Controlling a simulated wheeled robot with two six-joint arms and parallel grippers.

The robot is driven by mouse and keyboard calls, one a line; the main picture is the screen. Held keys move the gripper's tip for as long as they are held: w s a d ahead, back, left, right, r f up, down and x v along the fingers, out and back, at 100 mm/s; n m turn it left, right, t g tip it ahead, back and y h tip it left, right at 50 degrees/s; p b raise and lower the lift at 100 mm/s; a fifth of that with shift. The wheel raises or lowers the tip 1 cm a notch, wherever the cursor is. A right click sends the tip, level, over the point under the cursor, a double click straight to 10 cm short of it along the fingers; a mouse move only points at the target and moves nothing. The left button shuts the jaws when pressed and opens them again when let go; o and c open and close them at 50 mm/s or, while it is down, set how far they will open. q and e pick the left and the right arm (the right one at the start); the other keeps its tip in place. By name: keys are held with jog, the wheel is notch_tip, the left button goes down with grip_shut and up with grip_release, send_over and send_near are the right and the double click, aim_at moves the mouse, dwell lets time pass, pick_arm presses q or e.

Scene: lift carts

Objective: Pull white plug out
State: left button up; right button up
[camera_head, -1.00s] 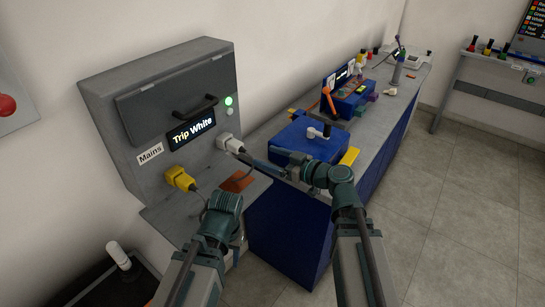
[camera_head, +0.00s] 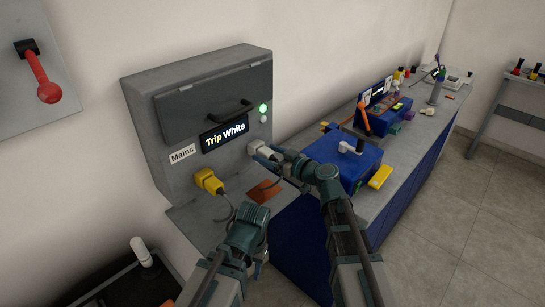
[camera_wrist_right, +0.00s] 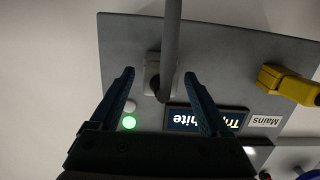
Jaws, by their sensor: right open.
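The white plug (camera_head: 253,147) sits in the front of the grey Mains box (camera_head: 150,112), right of the "Trip White" display (camera_head: 225,135). My right gripper (camera_head: 263,156) is at the plug, which it partly covers. In the right wrist view the open fingers of my right gripper (camera_wrist_right: 160,80) stand on both sides of the plug (camera_wrist_right: 152,72) and its thick cable (camera_wrist_right: 171,40); I cannot tell whether they touch it. My left gripper (camera_head: 250,232) is low in front of the box, away from the white plug; its jaws are not clear.
A yellow plug (camera_head: 208,182) with a cable is in the box, left of the white one. A green light (camera_head: 263,108) glows above the white plug. A blue box (camera_head: 335,160) stands on the bench to the right. A red lever (camera_head: 45,85) is on the left wall.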

grip_shut()
dwell(0.8)
